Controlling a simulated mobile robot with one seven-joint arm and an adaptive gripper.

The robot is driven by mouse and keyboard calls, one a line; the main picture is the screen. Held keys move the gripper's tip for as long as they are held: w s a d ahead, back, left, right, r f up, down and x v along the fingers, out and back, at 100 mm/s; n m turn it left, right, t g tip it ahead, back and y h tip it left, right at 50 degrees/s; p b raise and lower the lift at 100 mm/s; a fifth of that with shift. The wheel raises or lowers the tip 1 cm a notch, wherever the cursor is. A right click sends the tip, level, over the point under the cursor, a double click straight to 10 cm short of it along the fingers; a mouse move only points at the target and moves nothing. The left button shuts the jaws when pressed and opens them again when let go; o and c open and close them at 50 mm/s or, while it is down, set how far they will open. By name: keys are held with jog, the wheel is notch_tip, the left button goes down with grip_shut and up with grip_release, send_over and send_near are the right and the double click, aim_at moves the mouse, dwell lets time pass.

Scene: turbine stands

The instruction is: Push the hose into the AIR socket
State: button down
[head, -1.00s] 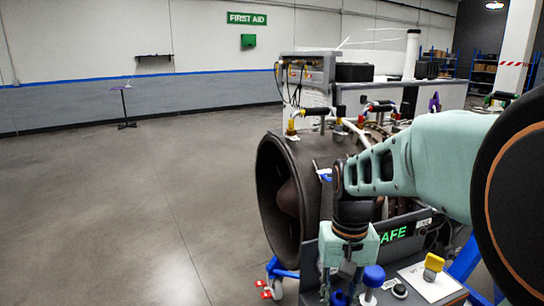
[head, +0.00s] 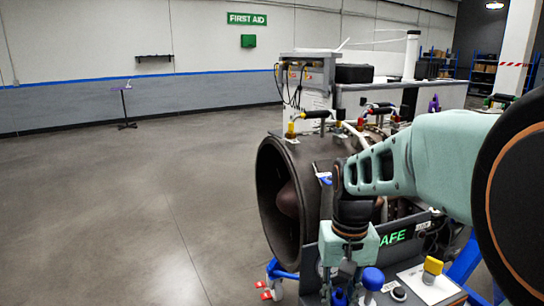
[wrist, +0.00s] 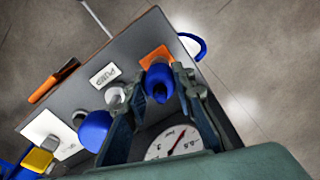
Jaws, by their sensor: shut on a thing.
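My gripper (wrist: 165,98) is shut on a blue piece (wrist: 160,80), which I take for the end of the hose. In the wrist view it sits between the two fingers, over the grey panel beside an orange label (wrist: 155,57). The rest of the hose is hidden. In the head view my gripper (head: 345,268) is low over the console, with a bit of blue (head: 338,297) below it. I cannot read an AIR label, and no socket opening shows. Whether the blue piece touches the panel, I cannot tell.
Near the fingers are a PUMP label (wrist: 103,75), a dial gauge (wrist: 172,143) and a blue knob (wrist: 95,128). A yellow cap (head: 433,267) stands farther right. A lit sign ending in "AFE" (head: 391,238) and the turbine (head: 285,200) are behind.

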jog(key=shift+r, duration=0.25)
jog(key=shift+r+p, duration=1.2)
jog(key=shift+r, duration=0.15)
notch_tip(320, 180, up, 15)
jog(key=p, duration=1.2)
notch_tip(320, 180, up, 9)
send_over(339, 297)
jog(key=shift+r, duration=0.15)
jog(key=w+d, duration=0.2)
jog(key=w, duration=2.3)
jog(key=shift+w, duration=0.15)
